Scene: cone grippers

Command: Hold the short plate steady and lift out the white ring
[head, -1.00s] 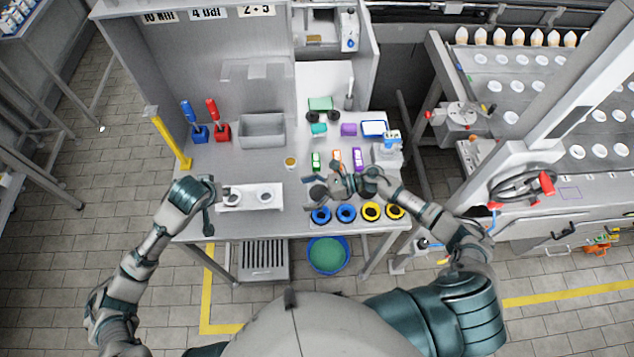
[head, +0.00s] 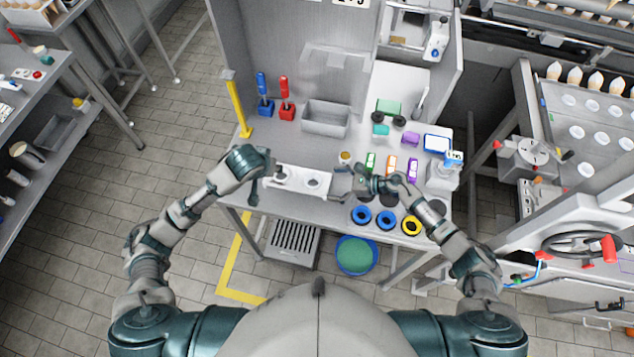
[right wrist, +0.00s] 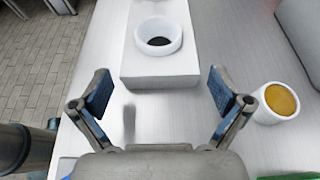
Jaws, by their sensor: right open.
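The short plate (head: 297,187) is a white block on the table with two round seats. A white ring (right wrist: 158,38) with a dark centre sits in the plate's near seat in the right wrist view; in the head view this right-hand seat (head: 313,183) shows small. My right gripper (head: 342,183) is open and empty at the plate's right end. In the right wrist view its spread fingers (right wrist: 160,92) flank the space before the plate (right wrist: 160,72). My left gripper (head: 255,192) is at the plate's left end; its finger opening and any contact are unclear.
A white cup with yellow contents (right wrist: 280,102) stands close to the right gripper's finger. A grey bin (head: 326,118) stands behind the plate.

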